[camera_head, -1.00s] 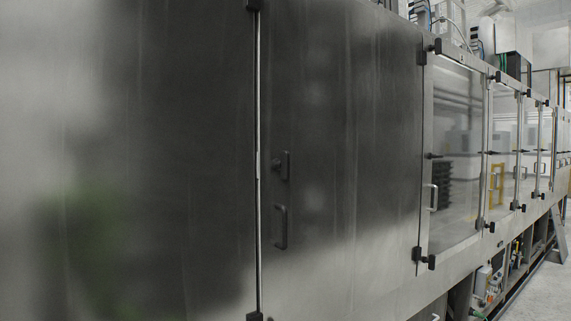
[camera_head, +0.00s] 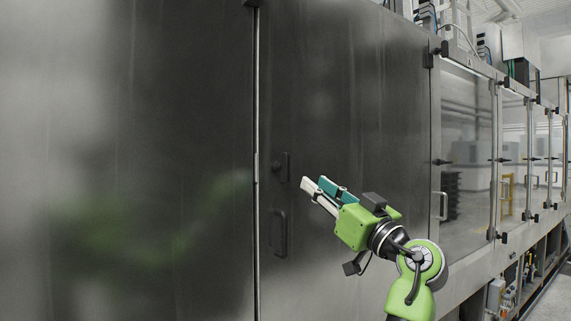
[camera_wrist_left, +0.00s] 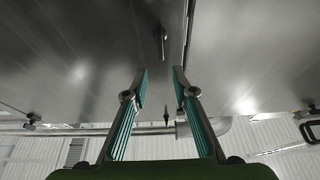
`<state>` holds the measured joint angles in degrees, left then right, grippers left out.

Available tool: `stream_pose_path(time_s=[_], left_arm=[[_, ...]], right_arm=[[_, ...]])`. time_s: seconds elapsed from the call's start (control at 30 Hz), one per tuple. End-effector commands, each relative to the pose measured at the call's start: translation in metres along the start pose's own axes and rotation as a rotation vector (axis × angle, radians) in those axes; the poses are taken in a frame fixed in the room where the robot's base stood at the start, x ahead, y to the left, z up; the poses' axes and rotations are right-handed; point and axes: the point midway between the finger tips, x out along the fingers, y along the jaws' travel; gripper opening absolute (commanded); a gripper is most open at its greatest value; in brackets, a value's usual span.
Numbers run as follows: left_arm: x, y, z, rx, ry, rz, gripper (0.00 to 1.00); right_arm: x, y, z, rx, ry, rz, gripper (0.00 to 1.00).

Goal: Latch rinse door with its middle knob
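A tall steel door (camera_head: 340,110) stands shut, or nearly so, beside a narrow vertical seam in the head view. No label shows that it is the rinse door. Its dark middle knob (camera_head: 281,167) sits near the left edge, above a dark pull handle (camera_head: 278,232). My left gripper (camera_head: 316,184) is open and empty, to the right of the knob and apart from it in the head view. The left wrist view shows its teal fingers (camera_wrist_left: 160,75) spread, with a dark door fitting (camera_wrist_left: 163,42) beyond them. My right gripper is not in view.
A large plain steel panel (camera_head: 120,160) fills the left side. Glazed doors (camera_head: 466,160) with dark knobs run away to the right. Cables and boxes (camera_head: 430,12) top the machine. A strip of floor (camera_head: 549,300) is clear at the lower right.

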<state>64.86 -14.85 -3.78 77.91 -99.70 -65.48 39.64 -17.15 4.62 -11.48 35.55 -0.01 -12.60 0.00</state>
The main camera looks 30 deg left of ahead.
Motion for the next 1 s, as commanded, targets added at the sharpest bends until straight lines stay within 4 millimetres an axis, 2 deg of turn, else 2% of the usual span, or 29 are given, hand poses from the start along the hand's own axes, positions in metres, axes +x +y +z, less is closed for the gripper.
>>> stream_pose_path(time_s=[0.17, 0.5, 0.7, 1.0], left_arm=[[0.020, -0.003, -0.006, -0.003, 0.002, -0.009, 0.25], [0.092, -0.003, -0.007, -0.001, 0.002, -0.006, 0.25], [0.123, -0.002, -0.005, 0.000, 0.002, -0.005, 0.25], [0.138, -0.002, -0.002, -0.001, 0.002, -0.003, 0.25]], right_arm=[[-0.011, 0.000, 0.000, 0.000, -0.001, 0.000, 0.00], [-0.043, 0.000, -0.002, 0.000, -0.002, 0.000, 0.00], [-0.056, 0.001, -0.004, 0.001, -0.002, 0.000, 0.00], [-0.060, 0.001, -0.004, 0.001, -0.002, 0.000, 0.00]])
